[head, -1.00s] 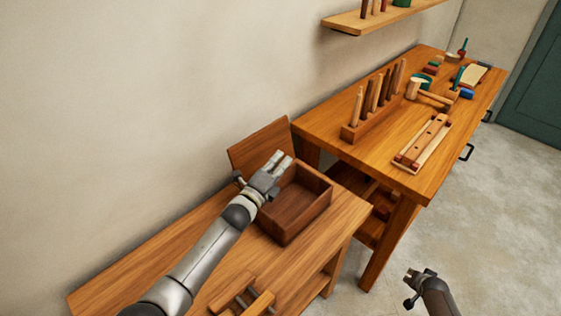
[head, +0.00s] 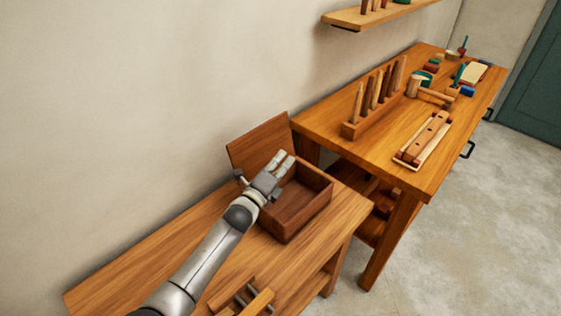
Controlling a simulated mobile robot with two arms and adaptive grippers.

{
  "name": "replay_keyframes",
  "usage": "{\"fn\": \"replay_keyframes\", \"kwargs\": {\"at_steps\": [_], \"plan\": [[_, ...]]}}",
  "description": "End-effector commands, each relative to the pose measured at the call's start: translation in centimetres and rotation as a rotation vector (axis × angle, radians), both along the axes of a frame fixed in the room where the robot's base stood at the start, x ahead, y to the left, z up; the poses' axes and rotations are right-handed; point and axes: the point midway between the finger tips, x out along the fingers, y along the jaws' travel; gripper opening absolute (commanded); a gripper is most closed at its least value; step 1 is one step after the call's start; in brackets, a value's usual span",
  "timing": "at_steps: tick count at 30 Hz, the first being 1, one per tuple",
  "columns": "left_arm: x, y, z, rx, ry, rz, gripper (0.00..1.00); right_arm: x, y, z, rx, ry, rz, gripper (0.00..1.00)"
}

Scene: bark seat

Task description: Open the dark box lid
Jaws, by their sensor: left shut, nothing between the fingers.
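The dark wooden box (head: 297,216) sits on the low bench with its top open, and its inside looks empty where I can see it. Its lid (head: 258,143) stands raised at the back, toward the wall. My left gripper (head: 283,164) is shut and empty, over the box's left part and in front of the lid. It hides part of the lid and of the box's left rim; I cannot tell whether it touches either. My right gripper is out of the picture.
The low bench (head: 180,240) runs along the wall, with a wooden clamp-like piece (head: 243,298) at its front. The taller workbench (head: 350,153) on the right holds a tool rack (head: 372,119), a mallet (head: 428,92) and other tools. A shelf (head: 380,16) hangs above.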

Motion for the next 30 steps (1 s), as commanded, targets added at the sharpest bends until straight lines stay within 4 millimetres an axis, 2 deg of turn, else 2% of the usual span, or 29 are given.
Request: {"fn": "replay_keyframes", "kwargs": {"at_steps": [2,17,23,30], "plan": [[-0.2,-0.2,-0.3,0.014,-0.016,0.001,0.0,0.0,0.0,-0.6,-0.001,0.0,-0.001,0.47],[-0.5,0.0,-0.3,0.022,-0.02,0.003,0.0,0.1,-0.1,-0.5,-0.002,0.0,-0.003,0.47],[-2.1,1.0,-0.4,0.021,-0.02,0.001,0.0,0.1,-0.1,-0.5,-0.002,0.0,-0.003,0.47],[-5.3,3.1,-0.8,0.022,-0.02,0.003,0.0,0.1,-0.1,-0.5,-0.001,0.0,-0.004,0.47]]}}
